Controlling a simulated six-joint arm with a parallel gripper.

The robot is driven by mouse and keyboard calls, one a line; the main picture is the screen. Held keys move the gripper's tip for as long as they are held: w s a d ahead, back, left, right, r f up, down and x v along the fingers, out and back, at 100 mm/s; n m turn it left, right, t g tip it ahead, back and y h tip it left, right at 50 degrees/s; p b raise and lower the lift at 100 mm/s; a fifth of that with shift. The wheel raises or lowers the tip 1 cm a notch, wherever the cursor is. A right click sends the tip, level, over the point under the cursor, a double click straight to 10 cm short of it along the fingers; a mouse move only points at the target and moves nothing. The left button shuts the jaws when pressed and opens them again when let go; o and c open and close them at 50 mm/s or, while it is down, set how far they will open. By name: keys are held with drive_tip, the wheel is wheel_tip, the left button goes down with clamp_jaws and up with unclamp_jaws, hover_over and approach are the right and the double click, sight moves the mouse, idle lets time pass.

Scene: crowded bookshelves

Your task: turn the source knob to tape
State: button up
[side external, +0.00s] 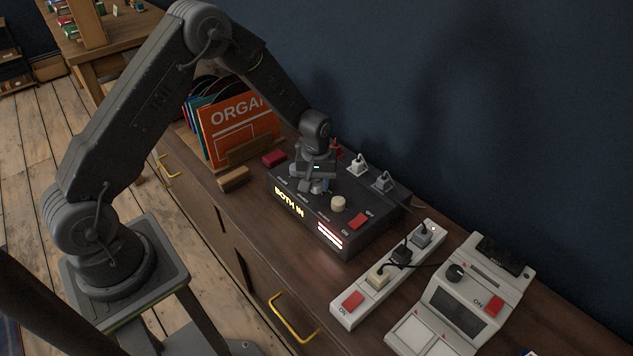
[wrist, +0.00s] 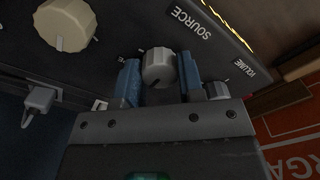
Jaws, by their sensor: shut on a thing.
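The source knob (wrist: 158,64) is a light grey round knob by the SOURCE label in the wrist view, with a dark pointer mark on its lower side. My gripper (wrist: 158,79) has its blue fingers on either side of it, shut on it. In the side view my gripper (side external: 319,188) reaches down onto the dark amplifier box (side external: 346,239), and the source knob is hidden there. The box's lit yellow display (side external: 289,202) seems to read "BOTH IN".
A larger cream knob (side external: 338,204) and a red switch (side external: 358,221) are beside my gripper. A smaller volume knob (wrist: 217,90) is on the other side. Plugs (side external: 383,180) stand behind. A power strip (side external: 376,291) and white device (side external: 465,290) are at right; records (side external: 240,130) stand at left.

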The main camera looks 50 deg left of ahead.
sight(316, 183)
drive_tip(key=shift+m, duration=0.4)
drive_tip(key=m, duration=0.3)
drive_tip(key=shift+m, duration=2.5)
drive_tip(key=o, duration=0.9)
drive_tip(key=shift+r, duration=0.1)
wheel_tip(316, 183, up, 14)
drive_tip(key=shift+f, duration=0.15)
